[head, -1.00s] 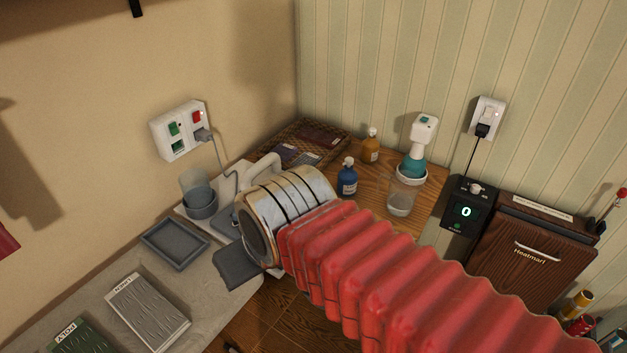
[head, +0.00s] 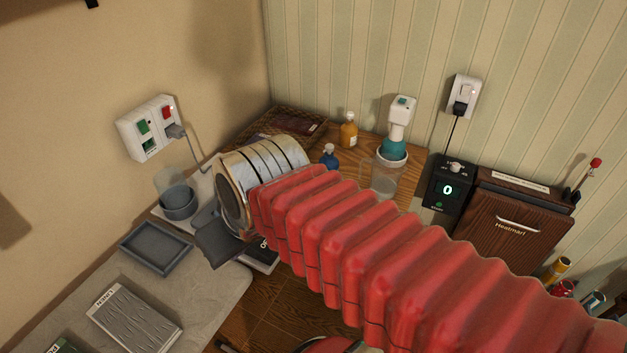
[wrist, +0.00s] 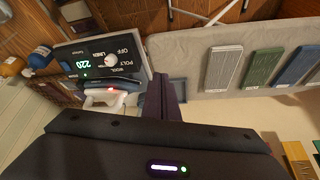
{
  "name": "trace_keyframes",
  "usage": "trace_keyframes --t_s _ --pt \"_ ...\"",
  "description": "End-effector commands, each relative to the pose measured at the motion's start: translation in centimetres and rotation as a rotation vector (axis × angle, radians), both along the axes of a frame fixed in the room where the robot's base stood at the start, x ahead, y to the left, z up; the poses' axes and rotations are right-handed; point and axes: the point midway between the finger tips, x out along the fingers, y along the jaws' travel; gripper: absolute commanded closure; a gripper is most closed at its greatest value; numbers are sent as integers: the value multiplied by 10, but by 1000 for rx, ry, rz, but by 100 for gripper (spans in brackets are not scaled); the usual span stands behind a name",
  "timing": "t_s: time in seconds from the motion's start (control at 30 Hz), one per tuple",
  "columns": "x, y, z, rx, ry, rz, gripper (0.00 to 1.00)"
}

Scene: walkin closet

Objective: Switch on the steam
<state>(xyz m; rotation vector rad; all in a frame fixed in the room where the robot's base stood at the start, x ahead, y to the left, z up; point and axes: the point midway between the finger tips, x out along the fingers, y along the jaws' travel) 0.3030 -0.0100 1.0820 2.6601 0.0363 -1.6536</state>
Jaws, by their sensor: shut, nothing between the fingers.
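My gripper is shut and empty; its dark fingers are pressed together in the wrist view (wrist: 166,98). In the head view, its dark end (head: 218,243) is over the board's far end. A dark control panel (wrist: 75,58) with a white dial (wrist: 112,62), fabric names and a green "220" is left of the fingers in the wrist view, apart from them. Part of it shows in the head view (head: 262,258). A black box (head: 438,208) with a knob (head: 455,167) and a green "0" stands against the striped wall.
A wall plate (head: 149,127) has green and red switches and a plug. A white outlet (head: 463,97) feeds the black box. The wooden Heatmart box (head: 510,225), bottles (head: 348,130), a dispenser (head: 392,145) and a grey tray (head: 156,248) stand around. Fabric samples (wrist: 222,68) lie on the board.

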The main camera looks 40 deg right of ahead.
Motion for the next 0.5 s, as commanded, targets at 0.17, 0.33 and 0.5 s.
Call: trace_keyframes --t_s 0.17,0.33,0.5 --pt "12 -17 -7 25 60 35 100" --pt "27 -38 -13 69 96 95 100" --pt "42 -63 -19 123 97 154 100"
